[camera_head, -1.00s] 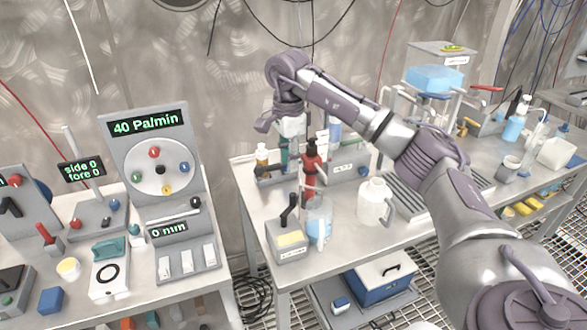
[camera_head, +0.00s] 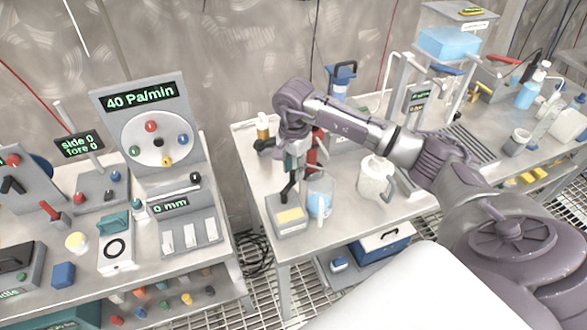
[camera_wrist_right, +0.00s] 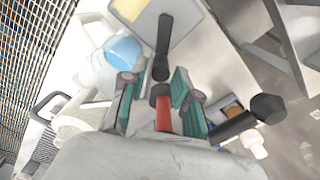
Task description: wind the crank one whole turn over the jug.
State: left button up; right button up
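A red upright device (camera_head: 313,150) with a black top stands on the right-hand bench, partly hidden by my right gripper. In the right wrist view its red post (camera_wrist_right: 163,115) shows between the fingers, and a black arm with a knob (camera_wrist_right: 240,120) sticks out to the right. A clear jug with blue liquid (camera_head: 319,197) stands in front of it; it also shows in the right wrist view (camera_wrist_right: 122,52). My right gripper (camera_head: 294,165) points down by the red device. Its teal-padded fingers (camera_wrist_right: 160,95) are apart, with gaps either side of the post. My left gripper is out of view.
A grey box with a yellow panel and black lever (camera_head: 288,213) stands left of the clear jug. A white handled jug (camera_head: 375,180) stands to its right. An amber bottle (camera_head: 263,128) is close behind the gripper. A panel (camera_head: 150,135) reads "40 Pa/min".

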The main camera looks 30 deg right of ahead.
jog(key=shift+a+f, duration=0.15)
jog(key=shift+f, duration=0.85)
grip_shut()
jog(key=shift+s+f+m, duration=0.1)
jog(key=shift+s+m, duration=0.05)
jog(key=shift+m, duration=0.25)
jog(key=shift+s+m, duration=0.15)
jog(key=shift+m, duration=0.15)
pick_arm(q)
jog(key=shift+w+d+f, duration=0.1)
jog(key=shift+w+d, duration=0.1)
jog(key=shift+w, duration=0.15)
